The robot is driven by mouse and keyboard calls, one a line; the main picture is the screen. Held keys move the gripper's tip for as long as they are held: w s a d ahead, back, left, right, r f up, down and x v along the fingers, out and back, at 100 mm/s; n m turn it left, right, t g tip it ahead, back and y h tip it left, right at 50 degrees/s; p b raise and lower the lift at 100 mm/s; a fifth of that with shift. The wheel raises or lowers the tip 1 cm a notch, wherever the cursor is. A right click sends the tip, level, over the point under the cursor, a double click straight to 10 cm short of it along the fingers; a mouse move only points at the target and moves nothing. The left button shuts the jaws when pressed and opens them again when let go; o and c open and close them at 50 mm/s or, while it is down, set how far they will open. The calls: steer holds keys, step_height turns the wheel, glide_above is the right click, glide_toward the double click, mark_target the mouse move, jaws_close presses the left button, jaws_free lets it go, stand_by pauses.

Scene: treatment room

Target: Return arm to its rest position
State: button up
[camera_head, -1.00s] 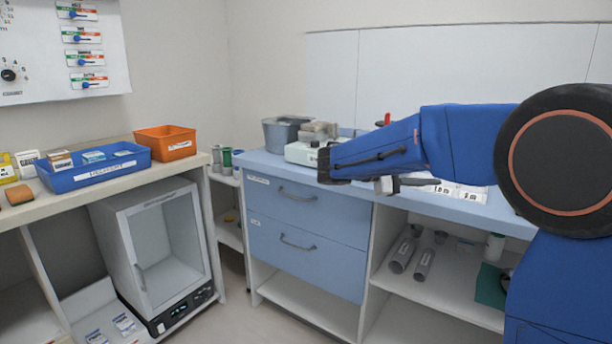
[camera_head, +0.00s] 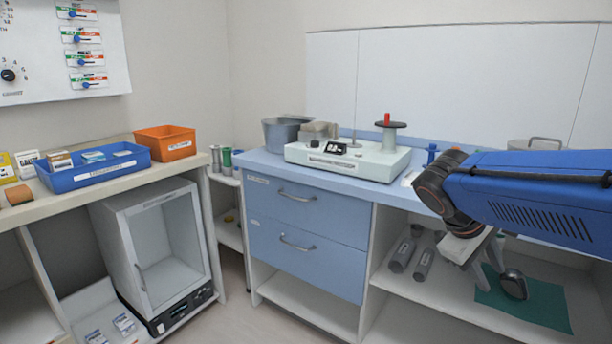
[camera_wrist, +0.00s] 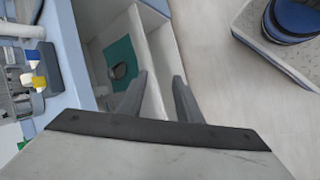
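My arm (camera_head: 530,195) reaches in from the right edge of the head view, its blue link slanting toward the counter's front edge. My gripper (camera_head: 488,272) hangs below the wrist, in front of the right-hand open shelf. In the wrist view my gripper (camera_wrist: 158,80) shows two dark fingers spread apart with nothing between them. It is open and empty. Past the fingers lies a green cloth (camera_wrist: 124,52) with a dark rounded object (camera_wrist: 118,71) on it, down on the shelf.
The blue counter (camera_head: 378,187) holds a white device (camera_head: 345,160) with a red-topped spool and a grey bin (camera_head: 283,134). Grey cylinders (camera_head: 401,255) lie on the shelf below. A blue tray (camera_head: 95,168) and orange bin (camera_head: 166,143) stand on the left bench. The floor between is clear.

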steer(key=s+a+f+m+t+y, duration=0.1)
steer(key=s+a+f+m+y, duration=0.1)
steer(key=s, duration=0.4)
steer(key=s+a+f+m+t+y, duration=0.2)
steer(key=s+a+f+m+y, duration=0.1)
steer(key=s+a+f, duration=0.3)
steer(key=shift+a+f+y, duration=0.2)
steer(key=shift+f+y, duration=0.05)
steer(key=shift+y, duration=0.65)
steer(key=shift+s, duration=0.1)
